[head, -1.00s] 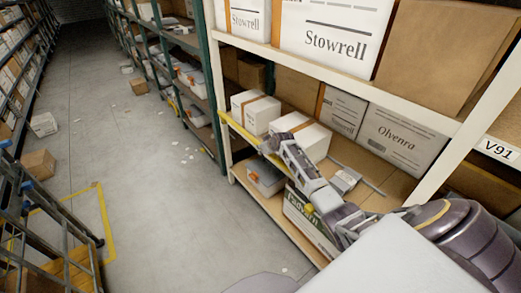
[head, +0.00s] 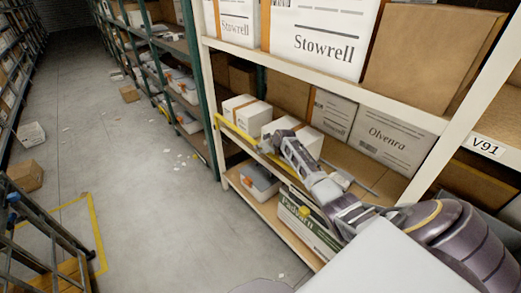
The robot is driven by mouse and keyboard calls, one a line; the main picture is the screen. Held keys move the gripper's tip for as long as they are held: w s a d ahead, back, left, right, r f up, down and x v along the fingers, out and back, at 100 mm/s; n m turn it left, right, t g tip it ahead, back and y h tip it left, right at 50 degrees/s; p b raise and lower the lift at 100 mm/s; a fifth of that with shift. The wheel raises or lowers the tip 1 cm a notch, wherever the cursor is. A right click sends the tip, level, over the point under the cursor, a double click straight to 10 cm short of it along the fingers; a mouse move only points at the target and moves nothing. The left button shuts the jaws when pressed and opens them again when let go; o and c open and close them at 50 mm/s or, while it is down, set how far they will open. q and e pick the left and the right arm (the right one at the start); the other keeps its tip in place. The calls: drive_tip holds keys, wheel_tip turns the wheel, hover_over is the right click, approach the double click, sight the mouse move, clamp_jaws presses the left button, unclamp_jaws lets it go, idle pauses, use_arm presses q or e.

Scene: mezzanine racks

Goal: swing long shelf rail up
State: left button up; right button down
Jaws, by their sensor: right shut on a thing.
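The long shelf rail (head: 236,130) is a yellow bar along the front edge of the rack's middle shelf. Its left end is near the cream post, and its right part is hidden by my right gripper and arm. My right gripper (head: 267,146) is shut on the rail, in front of the white boxes. The fingertips are small and partly hidden in the head view. My left gripper is not in view.
White boxes with brown tape (head: 246,111) stand on the shelf behind the rail. A grey bin (head: 260,182) and a Padvarn carton (head: 305,222) sit below. A ladder (head: 45,240) stands at lower left. The aisle floor (head: 145,205) between is mostly clear.

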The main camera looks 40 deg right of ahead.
sight(273, 155)
drive_tip(key=shift+d+f, duration=0.1)
drive_tip(key=shift+d, duration=0.1)
drive_tip(key=c, duration=1.3)
unclamp_jaws()
drive_tip(key=shift+f, duration=0.1)
drive_tip(key=shift+o, duration=0.2)
drive_tip(key=shift+a, duration=0.1)
drive_tip(key=shift+s+r, duration=0.15)
drive_tip(key=shift+r, duration=0.05)
drive_tip(key=shift+v, duration=5.75)
